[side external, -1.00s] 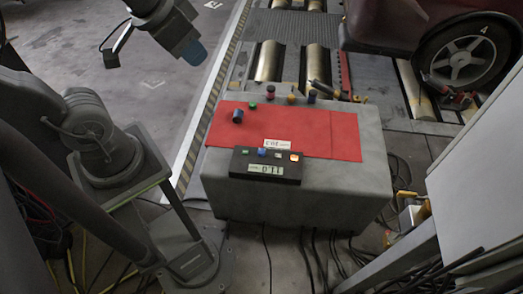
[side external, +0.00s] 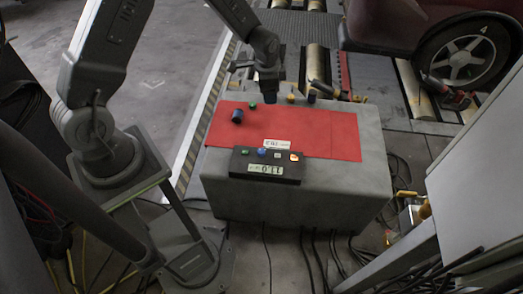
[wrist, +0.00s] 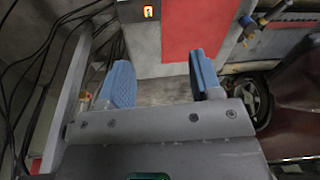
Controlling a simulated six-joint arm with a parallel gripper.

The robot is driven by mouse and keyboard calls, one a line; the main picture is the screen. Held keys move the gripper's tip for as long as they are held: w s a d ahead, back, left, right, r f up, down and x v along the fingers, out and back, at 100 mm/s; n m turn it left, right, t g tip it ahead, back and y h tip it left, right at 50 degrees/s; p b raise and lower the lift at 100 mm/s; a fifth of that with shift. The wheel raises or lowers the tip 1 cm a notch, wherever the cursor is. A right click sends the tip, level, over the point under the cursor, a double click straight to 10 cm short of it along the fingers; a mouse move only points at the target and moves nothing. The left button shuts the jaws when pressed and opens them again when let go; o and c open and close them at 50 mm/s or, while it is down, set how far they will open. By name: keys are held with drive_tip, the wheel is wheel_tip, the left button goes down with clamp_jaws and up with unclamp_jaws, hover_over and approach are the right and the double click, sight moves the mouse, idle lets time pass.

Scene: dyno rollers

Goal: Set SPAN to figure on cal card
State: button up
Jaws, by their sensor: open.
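A black control box (side external: 265,166) sits at the near edge of the red mat. Its lit display (side external: 266,169) appears upside down, too small to read surely. Green (side external: 244,152), blue (side external: 262,153), pale (side external: 278,154) and glowing orange (side external: 295,157) buttons line its top. The orange button also shows at the top of the wrist view (wrist: 149,12). A white card (side external: 277,143) with dark figures lies just behind the box; I cannot read it surely. My gripper (side external: 267,97) is over the bench's far edge, beyond the card. In the wrist view its blue fingers (wrist: 160,80) are apart and empty.
The red mat (side external: 330,135) covers much of the grey bench (side external: 300,195). A blue-ended cylinder (side external: 237,116) lies on it. Green (side external: 252,105), yellow (side external: 291,98) and dark blue (side external: 312,94) pieces stand along the far edge. Rollers and a car wheel (side external: 463,57) are beyond.

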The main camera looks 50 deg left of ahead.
sight(262, 150)
drive_tip(key=f, duration=1)
drive_tip(key=s+a+f+m+g, duration=0.1)
drive_tip(key=f, duration=1)
drive_tip(key=a+f+m, duration=0.1)
drive_tip(key=f, duration=0.9)
drive_tip(key=shift+s+a+f, duration=0.15)
drive_tip(key=c, duration=0.9)
drive_tip(key=shift+c, duration=0.2)
drive_tip(key=n, duration=1.3)
drive_tip(key=shift+g, duration=0.4)
